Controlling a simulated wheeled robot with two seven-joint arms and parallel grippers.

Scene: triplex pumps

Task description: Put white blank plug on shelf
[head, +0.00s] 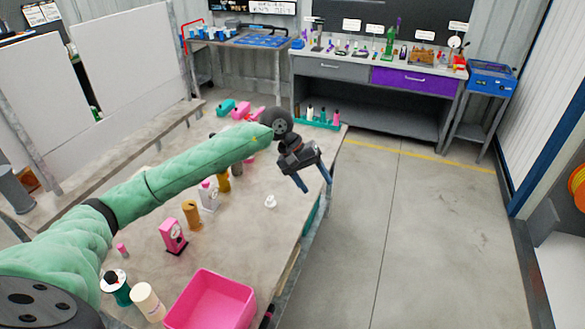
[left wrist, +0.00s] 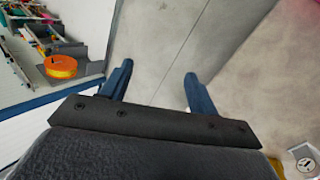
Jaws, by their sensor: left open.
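A small white plug-like piece (head: 270,201) stands on the grey table (head: 255,235), near its right edge. It looks like the white blank plug. My left gripper (head: 317,187) is open and empty, to the right of and above the white piece, over the table's right edge. Its two blue fingers show apart in the left wrist view (left wrist: 158,72), with only floor and table surface beyond them. The white piece cannot be made out in the left wrist view. My right gripper is not in view. Under the back workbench is a low grey shelf (head: 385,124).
A pink bin (head: 212,302) stands at the table's front. Pink (head: 173,235), white (head: 208,196) and brown (head: 192,214) parts stand under and beside my left arm. A green tray (head: 318,122) with bottles is at the far end. Floor (head: 410,220) to the right is clear.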

